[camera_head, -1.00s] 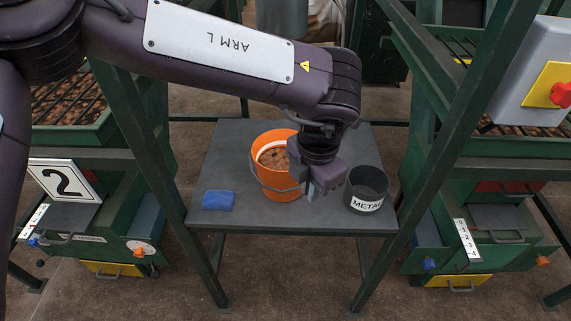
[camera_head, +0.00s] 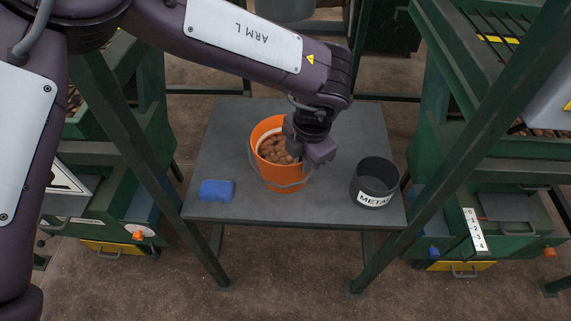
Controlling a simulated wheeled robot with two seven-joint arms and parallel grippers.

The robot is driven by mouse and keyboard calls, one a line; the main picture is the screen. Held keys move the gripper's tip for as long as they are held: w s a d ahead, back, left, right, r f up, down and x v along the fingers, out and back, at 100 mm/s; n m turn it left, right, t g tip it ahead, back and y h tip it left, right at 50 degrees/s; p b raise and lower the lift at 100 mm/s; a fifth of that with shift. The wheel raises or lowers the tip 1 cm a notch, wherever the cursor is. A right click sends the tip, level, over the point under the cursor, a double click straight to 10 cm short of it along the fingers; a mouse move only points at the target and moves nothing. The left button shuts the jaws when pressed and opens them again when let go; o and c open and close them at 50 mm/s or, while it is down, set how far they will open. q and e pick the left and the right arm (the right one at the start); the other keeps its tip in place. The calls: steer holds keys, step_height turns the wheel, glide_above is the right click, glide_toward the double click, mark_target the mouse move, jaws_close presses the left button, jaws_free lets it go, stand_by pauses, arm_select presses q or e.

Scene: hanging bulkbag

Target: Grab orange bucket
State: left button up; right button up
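The orange bucket (camera_head: 268,172) stands upright on a dark grey table. It is filled with brown, rounded lumps and has a thin handle hanging across its front. My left gripper (camera_head: 312,165) is at the bucket's right side, pointing down by the rim, and covers part of that side. Its fingertips are mostly hidden, so I cannot tell whether they touch or grip the rim. My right gripper is out of view.
A dark bucket labelled METAL (camera_head: 375,178) stands on the right of the grey table (camera_head: 240,125). A blue block-like item (camera_head: 217,190) lies on the left. Green frame posts flank the table, with green machines beyond them.

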arm_select(q)
steer(key=shift+f, duration=0.2)
jaws_close()
steer(key=shift+r, duration=0.1)
stand_by(1.4)
